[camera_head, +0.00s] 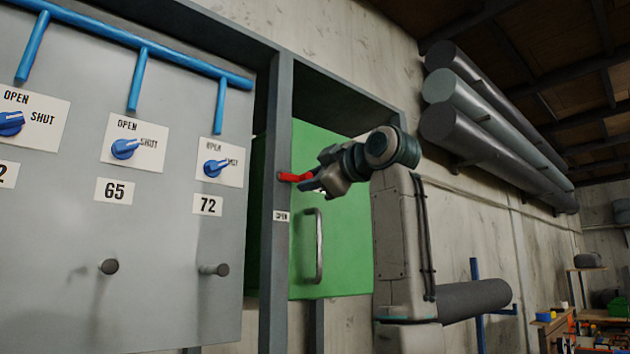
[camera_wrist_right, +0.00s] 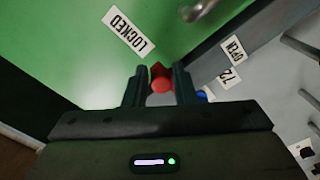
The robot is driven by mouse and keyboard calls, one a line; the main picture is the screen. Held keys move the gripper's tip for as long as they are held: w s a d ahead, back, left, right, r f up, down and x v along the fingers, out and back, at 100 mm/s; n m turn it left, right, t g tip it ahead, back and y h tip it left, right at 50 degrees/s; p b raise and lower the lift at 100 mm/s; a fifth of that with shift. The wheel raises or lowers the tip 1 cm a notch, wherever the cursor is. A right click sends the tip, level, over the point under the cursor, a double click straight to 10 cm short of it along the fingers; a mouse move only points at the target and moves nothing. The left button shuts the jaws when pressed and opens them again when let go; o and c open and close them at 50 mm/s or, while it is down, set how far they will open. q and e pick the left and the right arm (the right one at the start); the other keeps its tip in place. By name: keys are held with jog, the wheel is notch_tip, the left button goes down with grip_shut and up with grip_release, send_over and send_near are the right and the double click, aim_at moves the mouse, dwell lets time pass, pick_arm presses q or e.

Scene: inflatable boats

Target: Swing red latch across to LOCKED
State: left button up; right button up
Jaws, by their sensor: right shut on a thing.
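The red latch (camera_head: 294,177) sits at the frame post beside the green door, pointing right towards my gripper. My right gripper (camera_head: 312,181) is at the latch's free end. In the right wrist view the red latch (camera_wrist_right: 161,78) lies between the two fingers of my right gripper (camera_wrist_right: 160,88), which is shut on it. A LOCKED label (camera_wrist_right: 129,32) is on the green door (camera_wrist_right: 60,45), to the upper left of the fingers. An OPEN label (camera_head: 281,216) is on the grey post below the latch. My left gripper is not in view.
A grey panel (camera_head: 60,240) with blue knobs (camera_head: 125,149), pegs (camera_head: 108,266) and blue pipes (camera_head: 190,62) stands to the left. The green door has a metal handle (camera_head: 319,245) below the latch. Large grey cylinders (camera_head: 480,130) hang on the wall at the upper right.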

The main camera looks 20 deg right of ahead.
jog(key=o, duration=0.9)
jog(key=shift+s+a+r, duration=0.1)
jog(key=shift+s+r, duration=0.05)
jog(key=shift+r, duration=0.2)
jog(key=shift+s+a, duration=0.2)
jog(key=shift+a, duration=0.1)
jog(key=shift+s+d+f+b, duration=0.1)
jog(key=shift+s+d+b, duration=0.1)
jog(key=shift+b, duration=0.1)
jog(key=b+v, duration=0.4)
jog(key=v, duration=0.6)
jog(key=shift+s+b, duration=0.1)
jog(key=shift+b, duration=0.3)
